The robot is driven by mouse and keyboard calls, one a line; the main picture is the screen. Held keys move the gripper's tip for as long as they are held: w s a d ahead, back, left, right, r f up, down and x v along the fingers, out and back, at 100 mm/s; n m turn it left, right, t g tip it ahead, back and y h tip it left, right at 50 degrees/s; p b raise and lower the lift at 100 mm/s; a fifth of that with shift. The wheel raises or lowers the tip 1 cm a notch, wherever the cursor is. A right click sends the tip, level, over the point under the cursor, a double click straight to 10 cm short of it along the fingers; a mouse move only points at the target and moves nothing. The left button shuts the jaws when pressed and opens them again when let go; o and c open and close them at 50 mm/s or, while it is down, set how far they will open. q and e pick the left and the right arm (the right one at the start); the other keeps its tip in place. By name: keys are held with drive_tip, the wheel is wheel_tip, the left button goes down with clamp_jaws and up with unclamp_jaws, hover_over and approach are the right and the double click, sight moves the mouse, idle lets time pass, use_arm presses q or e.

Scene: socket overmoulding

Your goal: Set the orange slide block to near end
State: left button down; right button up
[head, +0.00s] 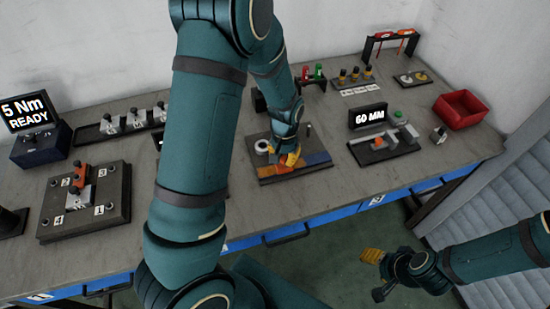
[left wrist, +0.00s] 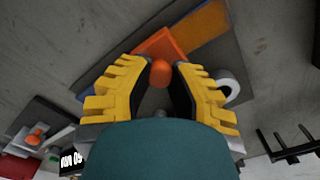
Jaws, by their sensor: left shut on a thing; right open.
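The orange slide block (left wrist: 158,44) shows in the left wrist view, on a dark fixture plate (left wrist: 108,82) beside an orange and blue strip (left wrist: 200,24). An orange knob (left wrist: 161,72) stands between the yellow fingers of my left gripper (left wrist: 158,78), which is shut on it. In the head view my left gripper (head: 288,160) is low over this fixture at the middle of the bench and hides most of the block. My right gripper (head: 374,272) is open and empty, off the bench's front edge.
A white ring (head: 262,146) stands at the fixture's far left, and a thin post (head: 308,131) at its far right. A 60 MM display (head: 368,116) and another fixture with a small orange part (head: 378,143) are to the right. A red bin (head: 462,109) is further right.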

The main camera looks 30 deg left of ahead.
use_arm(q)
hover_over(322, 157)
drive_tip(key=shift+s, duration=0.2)
drive_tip(key=c, duration=0.8)
unclamp_jaws()
drive_tip(key=shift+w+f, duration=0.1)
drive_tip(key=shift+w, duration=0.1)
drive_tip(key=shift+o, duration=0.2)
drive_tip(key=shift+s, duration=0.1)
drive_tip(key=shift+r, duration=0.2)
wheel_tip(322, 157, up, 12)
drive_tip(key=shift+f, duration=0.2)
